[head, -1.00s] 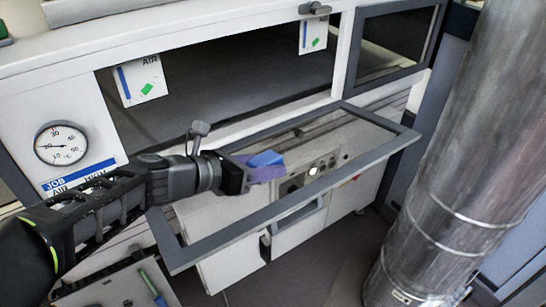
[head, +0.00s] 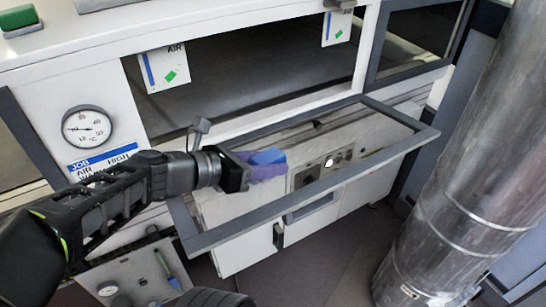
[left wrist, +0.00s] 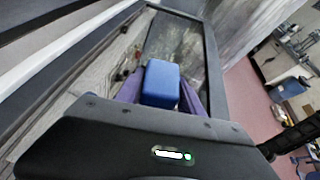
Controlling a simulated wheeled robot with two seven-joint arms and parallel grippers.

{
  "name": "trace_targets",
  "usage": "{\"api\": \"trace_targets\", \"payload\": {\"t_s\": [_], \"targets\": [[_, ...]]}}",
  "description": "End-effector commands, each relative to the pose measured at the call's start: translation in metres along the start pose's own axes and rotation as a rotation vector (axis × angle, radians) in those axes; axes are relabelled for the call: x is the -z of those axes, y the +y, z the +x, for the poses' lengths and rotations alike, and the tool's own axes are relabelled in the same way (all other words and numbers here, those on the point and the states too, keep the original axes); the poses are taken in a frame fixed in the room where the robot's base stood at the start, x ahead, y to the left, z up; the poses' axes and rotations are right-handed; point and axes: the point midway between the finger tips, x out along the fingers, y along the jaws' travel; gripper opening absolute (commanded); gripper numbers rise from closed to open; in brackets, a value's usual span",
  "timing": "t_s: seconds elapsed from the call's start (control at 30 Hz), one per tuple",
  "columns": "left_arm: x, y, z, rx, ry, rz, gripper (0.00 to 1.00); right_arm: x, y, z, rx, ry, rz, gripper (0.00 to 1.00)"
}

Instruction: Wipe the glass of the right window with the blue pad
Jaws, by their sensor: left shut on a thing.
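My left gripper (head: 252,172), with purple fingers, is shut on the blue pad (head: 268,157). The pad also shows between the fingers in the left wrist view (left wrist: 161,82). A grey-framed window (head: 385,148) is swung out from the white tunnel, its clear glass (head: 345,135) sloping below the opening. The pad is over the left-middle part of this glass; I cannot tell whether it touches. The wrist view shows cloudy streaks on the glass (left wrist: 185,45). Another framed window (head: 418,32) is closed at the upper right. My right gripper is not seen.
A large metal duct (head: 450,170) stands close on the right. A round gauge (head: 88,126) and job label are on the tunnel's left front. White AIR cards (head: 163,68) hang in the opening.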

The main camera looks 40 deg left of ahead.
Motion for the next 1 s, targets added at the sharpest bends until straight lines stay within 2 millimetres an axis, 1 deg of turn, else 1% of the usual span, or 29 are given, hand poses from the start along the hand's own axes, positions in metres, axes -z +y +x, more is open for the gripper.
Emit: {"api": "trace_targets", "payload": {"t_s": [0.27,0.37,0.6,0.7,1.0], "targets": [[0.002,0.000,0.000,0.001,0.003,0.000,0.00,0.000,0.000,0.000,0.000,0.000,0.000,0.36],[0.003,0.001,-0.004,0.000,0.003,-0.002,0.00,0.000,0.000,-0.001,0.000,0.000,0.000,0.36],[0.009,0.004,-0.024,-0.002,0.003,-0.002,0.00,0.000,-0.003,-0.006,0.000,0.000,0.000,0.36],[0.011,0.004,-0.030,0.000,0.003,-0.001,0.00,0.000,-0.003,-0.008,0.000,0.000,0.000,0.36],[0.012,0.004,-0.032,0.001,0.001,0.000,0.00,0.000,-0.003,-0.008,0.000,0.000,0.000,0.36]]}}
